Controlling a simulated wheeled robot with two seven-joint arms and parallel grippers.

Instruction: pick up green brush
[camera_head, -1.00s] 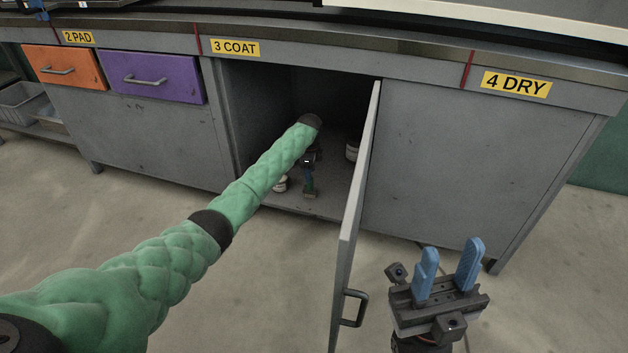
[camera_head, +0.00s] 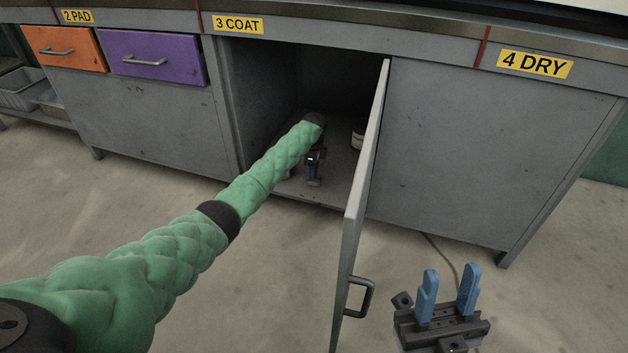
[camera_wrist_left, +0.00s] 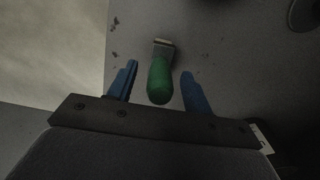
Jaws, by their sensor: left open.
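The green brush (camera_wrist_left: 159,80) lies on the cabinet floor in the left wrist view, its green handle toward my gripper and its pale head at the far end. My left gripper (camera_wrist_left: 157,85) is open, with one blue finger on each side of the handle and gaps visible on both sides. In the head view my left gripper (camera_head: 314,175) is low inside the open cabinet, partly hidden by my arm, and the brush cannot be made out there. My right gripper (camera_head: 447,291) is open and empty outside the cabinet, right of the door.
The grey cabinet door (camera_head: 362,210) stands open just right of my left arm. A white-labelled container (camera_head: 358,138) stands in the cabinet behind the door edge. Orange (camera_head: 64,57) and purple (camera_head: 152,58) drawers are shut at left.

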